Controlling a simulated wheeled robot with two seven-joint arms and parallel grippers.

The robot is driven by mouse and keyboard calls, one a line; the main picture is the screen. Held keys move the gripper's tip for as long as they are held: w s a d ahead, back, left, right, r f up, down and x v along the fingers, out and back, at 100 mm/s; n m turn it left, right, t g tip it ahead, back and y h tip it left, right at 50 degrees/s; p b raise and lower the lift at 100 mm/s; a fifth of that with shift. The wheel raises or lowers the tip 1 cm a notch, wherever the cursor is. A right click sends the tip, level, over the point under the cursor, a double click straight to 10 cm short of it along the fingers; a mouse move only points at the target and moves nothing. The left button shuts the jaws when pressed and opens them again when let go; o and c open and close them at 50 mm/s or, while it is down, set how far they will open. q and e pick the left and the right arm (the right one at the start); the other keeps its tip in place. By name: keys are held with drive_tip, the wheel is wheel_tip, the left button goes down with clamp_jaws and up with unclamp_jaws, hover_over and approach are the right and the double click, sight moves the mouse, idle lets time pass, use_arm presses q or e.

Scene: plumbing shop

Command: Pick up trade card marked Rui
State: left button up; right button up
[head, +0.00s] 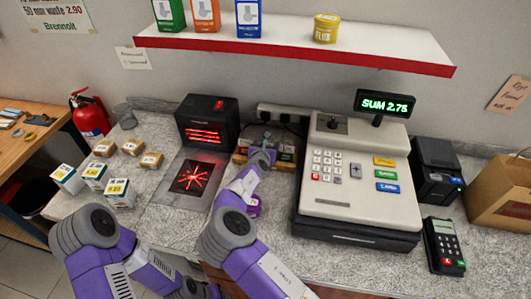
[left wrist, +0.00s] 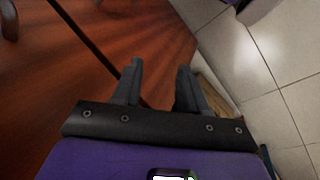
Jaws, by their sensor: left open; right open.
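No trade card with a readable name Rui shows. A low wooden holder (head: 240,158) stands at the back of the counter between the scanner and the till. Small white, green and red items (head: 287,151) show in it, too small to read. My right gripper (head: 266,150) reaches over this holder and hides part of it. Its fingers are small in the head view, and I see nothing held in them. My left gripper (left wrist: 158,72) is open and empty in the left wrist view, above reddish wood and floor tiles.
The till (head: 350,185) stands right of my right arm, the card terminal (head: 443,245) beyond it. The black scanner (head: 207,122) is to the left. Several small boxes (head: 118,192) stand on the counter's left. A shelf (head: 300,40) overhangs the back.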

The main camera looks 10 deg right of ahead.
drive_tip(key=c, duration=0.7)
